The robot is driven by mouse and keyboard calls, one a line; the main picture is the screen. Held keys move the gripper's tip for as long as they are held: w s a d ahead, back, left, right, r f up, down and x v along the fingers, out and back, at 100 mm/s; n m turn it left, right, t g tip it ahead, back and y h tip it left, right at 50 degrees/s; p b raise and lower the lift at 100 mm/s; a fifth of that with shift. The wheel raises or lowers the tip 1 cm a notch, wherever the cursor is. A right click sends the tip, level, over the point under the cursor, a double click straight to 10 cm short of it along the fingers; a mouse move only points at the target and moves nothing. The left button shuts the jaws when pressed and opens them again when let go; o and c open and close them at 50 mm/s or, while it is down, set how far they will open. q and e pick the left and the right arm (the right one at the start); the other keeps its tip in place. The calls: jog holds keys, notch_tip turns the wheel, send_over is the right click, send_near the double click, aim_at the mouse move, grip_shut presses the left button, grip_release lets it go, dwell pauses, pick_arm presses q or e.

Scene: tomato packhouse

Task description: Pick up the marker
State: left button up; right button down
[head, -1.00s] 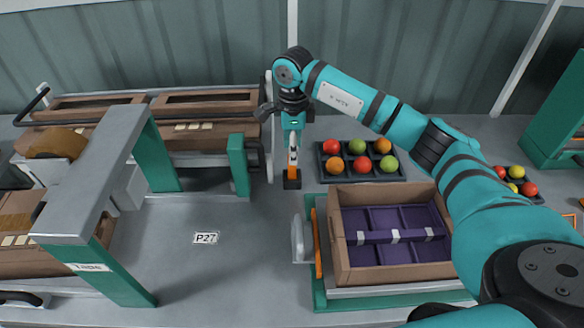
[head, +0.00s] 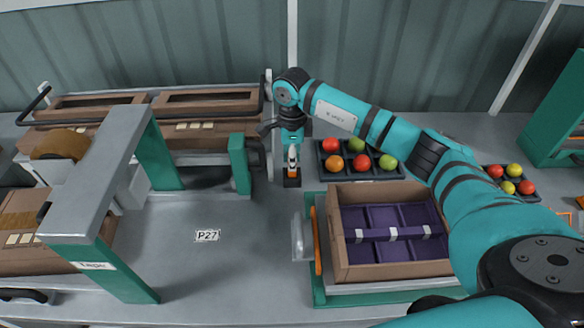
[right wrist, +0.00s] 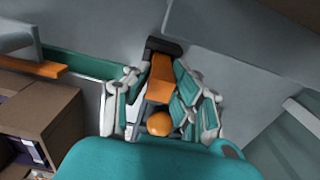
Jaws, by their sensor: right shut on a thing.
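The marker (head: 292,173) is orange and stands upright in a small black holder (head: 291,183) on the grey bench, left of the tomato tray. My right gripper (head: 292,156) points straight down over it and is shut around its upper part. In the right wrist view the marker's orange body (right wrist: 158,82) shows between the gripper's fingers (right wrist: 160,105), with a rounded orange end nearer the camera. The black holder (right wrist: 165,47) is at its far end. The marker's lower end still appears to be in the holder. My left gripper is out of view.
A black tray of tomatoes (head: 330,174) lies just right of the holder. A brown box with purple dividers (head: 341,245) stands in front on a green-edged stand. A taping frame (head: 92,190) and flat cartons (head: 215,100) stand left. The bench around label P27 (head: 207,236) is clear.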

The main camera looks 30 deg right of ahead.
notch_tip(320, 180, up, 10)
jog(key=shift+f+b, duration=0.1)
jog(key=shift+b, duration=0.8)
jog(key=shift+r+p, duration=1.65)
jog(key=shift+r, duration=1)
jog(key=shift+f, duration=0.1)
